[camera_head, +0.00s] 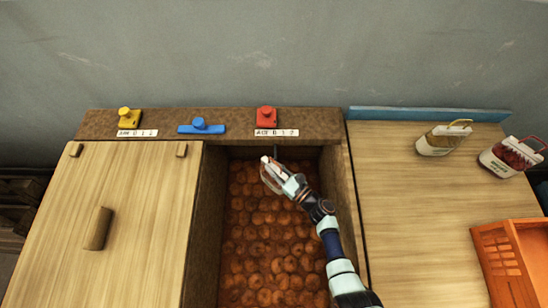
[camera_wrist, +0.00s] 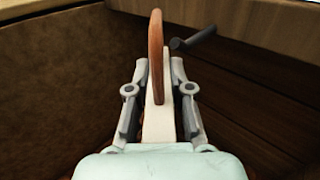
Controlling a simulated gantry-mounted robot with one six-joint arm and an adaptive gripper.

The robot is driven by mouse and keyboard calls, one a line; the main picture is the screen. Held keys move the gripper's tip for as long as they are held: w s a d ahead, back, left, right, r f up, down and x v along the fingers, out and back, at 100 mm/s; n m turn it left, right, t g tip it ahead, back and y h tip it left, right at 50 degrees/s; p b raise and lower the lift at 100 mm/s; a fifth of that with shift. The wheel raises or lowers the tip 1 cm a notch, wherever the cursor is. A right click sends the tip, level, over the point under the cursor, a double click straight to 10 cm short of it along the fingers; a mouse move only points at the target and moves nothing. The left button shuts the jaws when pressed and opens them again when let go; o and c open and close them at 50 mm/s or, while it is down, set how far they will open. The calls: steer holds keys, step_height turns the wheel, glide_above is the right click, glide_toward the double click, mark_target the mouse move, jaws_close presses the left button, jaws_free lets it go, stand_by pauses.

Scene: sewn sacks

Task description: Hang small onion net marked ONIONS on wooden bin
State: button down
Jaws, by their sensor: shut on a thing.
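My gripper (camera_head: 275,168) is over the far end of the open wooden bin (camera_head: 342,205), shut on a pale strip (camera_wrist: 157,123). A brown loop (camera_wrist: 156,45) rises from this strip in the wrist view. It looks like the handle of a small net, but no marking is legible and the body is hidden. A dark peg (camera_wrist: 195,38) sticks out just right of the loop in the wrist view; it also shows at the bin's far wall (camera_head: 276,150). The loop appears beside the peg; I cannot tell whether they touch.
Brown onions (camera_head: 265,250) fill the bin floor. A cream sack (camera_head: 437,143) and a red net sack (camera_head: 507,161) lie on the right board, with an orange crate (camera_head: 495,262) nearer. A wooden handle (camera_head: 98,228) stands on the left board. Coloured knobs (camera_head: 266,116) line the back ledge.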

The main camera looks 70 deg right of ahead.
steer(key=shift+w+d+f+b, duration=0.1)
steer(key=shift+w+d+b, duration=0.15)
steer(key=shift+d, duration=0.45)
steer(key=shift+w+d+b, duration=0.25)
steer(key=shift+d, duration=0.45)
steer(key=shift+w+d+f+b, duration=0.2)
steer(key=shift+d+f+b, duration=0.45)
steer(key=shift+b, duration=0.35)
steer(key=shift+f, duration=0.15)
steer(key=c, duration=1)
jaws_free()
steer(key=shift+o, duration=0.2)
steer(key=shift+s+a+f, duration=0.1)
steer(key=shift+s, duration=0.05)
